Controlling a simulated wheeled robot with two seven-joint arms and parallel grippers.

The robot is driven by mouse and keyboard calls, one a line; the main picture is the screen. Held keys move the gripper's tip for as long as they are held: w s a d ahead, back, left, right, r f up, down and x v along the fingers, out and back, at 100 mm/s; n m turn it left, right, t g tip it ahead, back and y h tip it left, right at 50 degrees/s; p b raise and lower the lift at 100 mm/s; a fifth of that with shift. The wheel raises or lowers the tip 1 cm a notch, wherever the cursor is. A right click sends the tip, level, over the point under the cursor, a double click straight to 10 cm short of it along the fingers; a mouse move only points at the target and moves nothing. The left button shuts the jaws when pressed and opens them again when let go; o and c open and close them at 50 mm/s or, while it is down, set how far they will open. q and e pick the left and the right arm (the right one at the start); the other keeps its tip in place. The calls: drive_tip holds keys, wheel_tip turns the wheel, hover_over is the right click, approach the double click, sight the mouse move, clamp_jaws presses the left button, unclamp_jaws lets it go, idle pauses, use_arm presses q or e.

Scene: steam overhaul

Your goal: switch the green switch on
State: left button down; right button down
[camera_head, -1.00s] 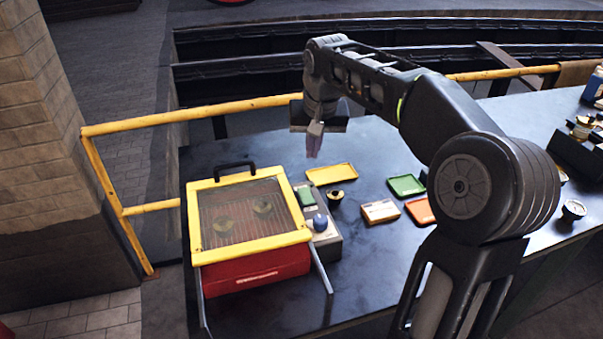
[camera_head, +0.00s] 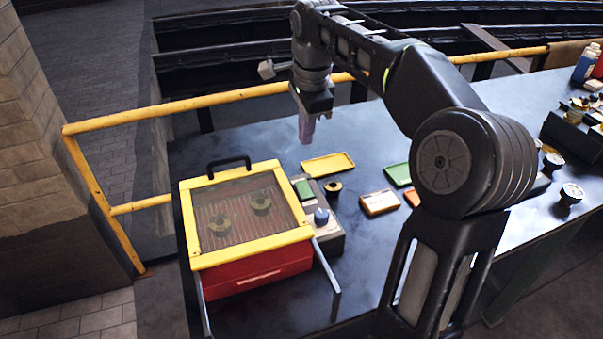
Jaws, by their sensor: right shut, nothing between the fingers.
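The green switch (camera_head: 304,190) sits on the grey control box (camera_head: 331,240) at the right side of the red and yellow machine (camera_head: 252,272). A blue knob (camera_head: 321,216) is on the same box, nearer to me. My right gripper (camera_head: 305,138) is shut and empty. It points down above the table, behind the green switch and apart from it. I cannot tell from here which way the switch is set. My left gripper is not in view.
The machine has a yellow-framed clear lid with a black handle (camera_head: 228,162); ring-shaped parts show inside. A yellow tray (camera_head: 328,163), a loose ring part (camera_head: 333,187), an orange tray (camera_head: 380,202) and a green tray (camera_head: 398,174) lie to the right. A yellow rail (camera_head: 230,95) runs behind.

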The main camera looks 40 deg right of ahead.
sight(302, 183)
drive_tip(key=shift+f, duration=0.1)
drive_tip(key=f, duration=0.4)
drive_tip(key=w+f+p, duration=0.1)
drive_tip(key=f, duration=0.4)
drive_tip(key=w+f, duration=0.1)
drive_tip(key=f, duration=0.3)
drive_tip(key=shift+w+d+f+p, duration=0.15)
drive_tip(key=shift+d+f+p, duration=0.1)
drive_tip(key=shift+d+p, duration=0.1)
drive_tip(key=shift+f, duration=0.1)
drive_tip(key=shift+w+f+b, duration=0.15)
drive_tip(key=shift+f+b, duration=0.2)
drive_tip(key=shift+b, duration=0.05)
drive_tip(key=shift+s, duration=0.25)
drive_tip(key=shift+s+a+r, duration=0.15)
drive_tip(key=shift+s+r, duration=0.15)
drive_tip(key=shift+s, duration=0.15)
